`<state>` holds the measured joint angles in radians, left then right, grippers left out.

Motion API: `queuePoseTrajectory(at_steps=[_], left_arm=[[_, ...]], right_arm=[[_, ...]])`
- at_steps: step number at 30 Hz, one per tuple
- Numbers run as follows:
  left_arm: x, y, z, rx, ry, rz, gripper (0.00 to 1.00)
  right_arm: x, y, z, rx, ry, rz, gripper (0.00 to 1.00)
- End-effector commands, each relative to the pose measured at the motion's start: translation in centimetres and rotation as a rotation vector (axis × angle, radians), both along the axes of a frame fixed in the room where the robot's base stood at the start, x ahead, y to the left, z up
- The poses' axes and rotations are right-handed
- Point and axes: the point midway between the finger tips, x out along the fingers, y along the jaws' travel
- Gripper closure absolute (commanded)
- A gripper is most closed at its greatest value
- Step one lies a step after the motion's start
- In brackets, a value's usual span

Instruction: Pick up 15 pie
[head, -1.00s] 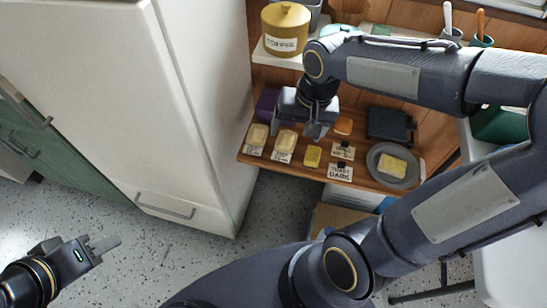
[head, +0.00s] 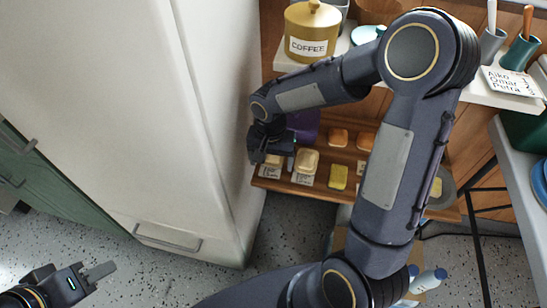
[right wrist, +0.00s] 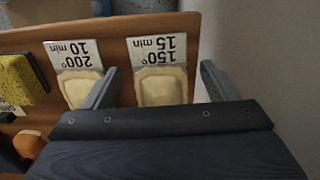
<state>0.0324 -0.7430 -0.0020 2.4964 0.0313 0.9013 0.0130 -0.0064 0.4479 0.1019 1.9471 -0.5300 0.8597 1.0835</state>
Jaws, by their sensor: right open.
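The 15 pie (right wrist: 163,85) is a pale pie on the wooden shelf, with a card reading 150° 15 min (right wrist: 158,48) at its edge. In the head view it is the leftmost pie (head: 273,160), partly hidden by my right gripper (head: 272,150). In the right wrist view my right gripper (right wrist: 160,85) is open, with one finger on each side of the 15 pie, and holds nothing. Whether the fingers touch it I cannot tell. My left gripper (head: 100,272) is low at the left over the floor, far from the shelf; its opening is unclear.
A second pie (right wrist: 81,88) with a 200° 10 min card (right wrist: 73,52) lies close beside the left finger. A yellow sponge (right wrist: 22,80) lies further left. The white cabinet (head: 215,130) stands close beside the shelf's left end. A coffee tin (head: 312,32) stands above.

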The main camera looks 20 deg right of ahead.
Motion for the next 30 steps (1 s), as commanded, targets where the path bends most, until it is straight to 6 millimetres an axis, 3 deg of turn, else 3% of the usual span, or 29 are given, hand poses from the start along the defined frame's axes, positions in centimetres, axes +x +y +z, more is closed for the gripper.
queuePoseTrajectory(at_steps=[8, 20, 30], left_arm=[[0.0, 0.0, -0.1, 0.0, 0.0, 0.0, 0.64], [0.0, 0.0, -0.1, 0.0, 0.0, 0.0, 0.64], [0.0, 0.0, 0.07, 0.0, 0.0, 0.0, 0.64]], right_arm=[[0.01, 0.0, -0.43, 0.001, -0.002, 0.0, 0.2], [0.01, 0.01, -0.41, 0.0, -0.001, 0.0, 0.71], [0.03, 0.01, 0.1, 0.0, -0.003, 0.0, 0.71]])
